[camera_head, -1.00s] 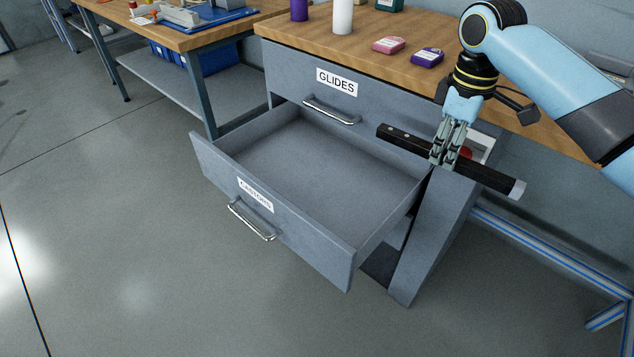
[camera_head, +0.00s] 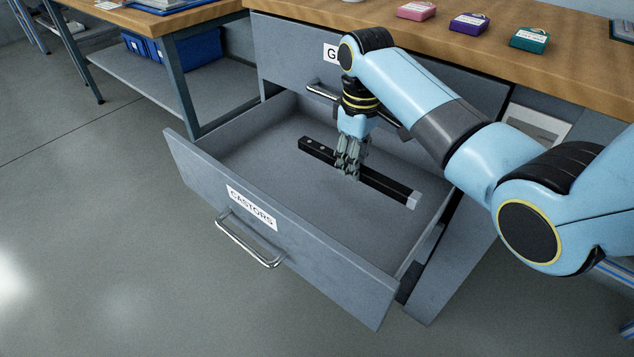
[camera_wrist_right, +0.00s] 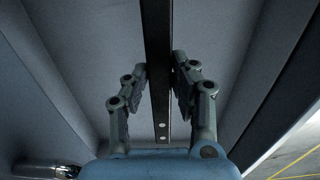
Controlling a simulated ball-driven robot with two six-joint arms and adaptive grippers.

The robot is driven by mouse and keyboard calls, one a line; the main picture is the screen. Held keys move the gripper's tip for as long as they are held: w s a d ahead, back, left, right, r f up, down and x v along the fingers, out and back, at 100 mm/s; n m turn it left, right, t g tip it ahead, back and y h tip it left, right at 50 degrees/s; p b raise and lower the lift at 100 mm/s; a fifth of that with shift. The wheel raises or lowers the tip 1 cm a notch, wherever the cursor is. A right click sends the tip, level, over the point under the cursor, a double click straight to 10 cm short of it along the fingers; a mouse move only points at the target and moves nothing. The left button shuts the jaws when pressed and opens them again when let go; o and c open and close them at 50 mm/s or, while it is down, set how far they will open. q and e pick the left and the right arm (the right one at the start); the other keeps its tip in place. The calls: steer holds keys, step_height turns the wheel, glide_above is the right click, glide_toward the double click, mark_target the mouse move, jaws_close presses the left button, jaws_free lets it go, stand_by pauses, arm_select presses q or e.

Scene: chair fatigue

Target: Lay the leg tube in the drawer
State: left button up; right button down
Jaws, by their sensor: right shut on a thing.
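The leg tube (camera_head: 385,184) is a black square bar with a pale end cap at its right end and small holes near its left end. My right gripper (camera_head: 347,172) is shut around its middle, pointing down, and the tube is over the open drawer's interior. In the right wrist view the tube (camera_wrist_right: 157,60) runs between the two fingers (camera_wrist_right: 160,85). The open grey drawer (camera_head: 255,222) is labelled CASTORS and holds nothing else that I can see. I cannot tell whether the tube touches the drawer floor. My left gripper is not in view.
A closed drawer (camera_head: 285,57) sits above, its label partly hidden by my arm. The wooden bench top (camera_head: 470,60) carries pink (camera_head: 416,11), purple (camera_head: 468,23) and teal (camera_head: 529,39) boxes. Another bench (camera_head: 190,18) stands at the left. The floor in front is clear.

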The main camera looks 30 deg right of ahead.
steer(key=b, duration=0.3)
glide_above(348, 206)
step_height(348, 206, down, 6)
steer(key=shift+f, duration=0.6)
step_height(348, 206, down, 3)
steer(key=shift+r+b, duration=0.2)
steer(key=shift+b, duration=0.25)
steer(key=shift+f, duration=0.1)
steer(key=c, duration=1.5)
jaws_free()
steer(key=shift+f, duration=0.15)
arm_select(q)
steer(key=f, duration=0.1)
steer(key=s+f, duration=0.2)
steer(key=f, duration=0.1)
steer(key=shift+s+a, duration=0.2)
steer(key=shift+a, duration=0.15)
arm_select(e)
steer(key=o, duration=0.4)
